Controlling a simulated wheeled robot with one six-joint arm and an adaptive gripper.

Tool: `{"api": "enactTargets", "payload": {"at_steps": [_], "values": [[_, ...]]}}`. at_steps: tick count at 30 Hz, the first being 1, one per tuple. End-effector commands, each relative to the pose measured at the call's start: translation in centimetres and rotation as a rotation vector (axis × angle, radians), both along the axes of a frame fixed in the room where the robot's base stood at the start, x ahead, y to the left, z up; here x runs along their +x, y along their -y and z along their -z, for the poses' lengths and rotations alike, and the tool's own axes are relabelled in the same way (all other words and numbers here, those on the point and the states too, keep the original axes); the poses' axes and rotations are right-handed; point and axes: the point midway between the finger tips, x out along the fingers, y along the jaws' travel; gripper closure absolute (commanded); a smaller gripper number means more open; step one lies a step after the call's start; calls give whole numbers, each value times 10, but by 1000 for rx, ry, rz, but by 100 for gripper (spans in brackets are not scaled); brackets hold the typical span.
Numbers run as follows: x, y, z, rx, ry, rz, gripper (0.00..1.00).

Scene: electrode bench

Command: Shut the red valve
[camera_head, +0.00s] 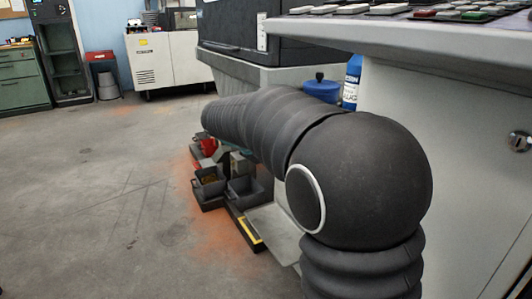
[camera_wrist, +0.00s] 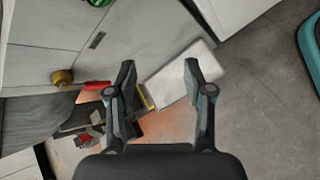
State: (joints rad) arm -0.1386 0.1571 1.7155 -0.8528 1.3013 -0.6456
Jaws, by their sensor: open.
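My gripper (camera_wrist: 160,76) is open and empty in the wrist view, its two fingers spread over the floor. A small red bar (camera_wrist: 96,86) shows just left of the left finger, beside the pale cabinet front. It may be the red valve's handle, but I cannot tell for sure. A round brass-coloured part (camera_wrist: 62,77) sits on the cabinet front to its left. The fingers do not visibly hold the red bar. In the head view my arm blocks much of the middle, and neither the gripper nor a clear valve shows.
A green part (camera_wrist: 100,2) shows at the wrist view's top edge. Dark bins (camera_head: 208,188) and red items (camera_head: 207,146) stand low beside the machine. A bench top (camera_head: 430,32) juts out at upper right. The floor (camera_head: 90,200) at left is clear.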

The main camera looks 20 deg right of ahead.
Motion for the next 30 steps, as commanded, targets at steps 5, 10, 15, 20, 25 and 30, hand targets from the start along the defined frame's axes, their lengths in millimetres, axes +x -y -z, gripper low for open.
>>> {"api": "enactTargets", "payload": {"at_steps": [5,10,15,20,25,30], "values": [[70,-2,20,-221,-152,-106,48],[128,-12,40,-430,-292,-180,48],[178,-28,65,-627,-419,-230,48],[207,-43,85,-765,-506,-248,48],[220,-53,95,-839,-550,-253,48],[224,-45,96,-853,-559,-251,48]]}}
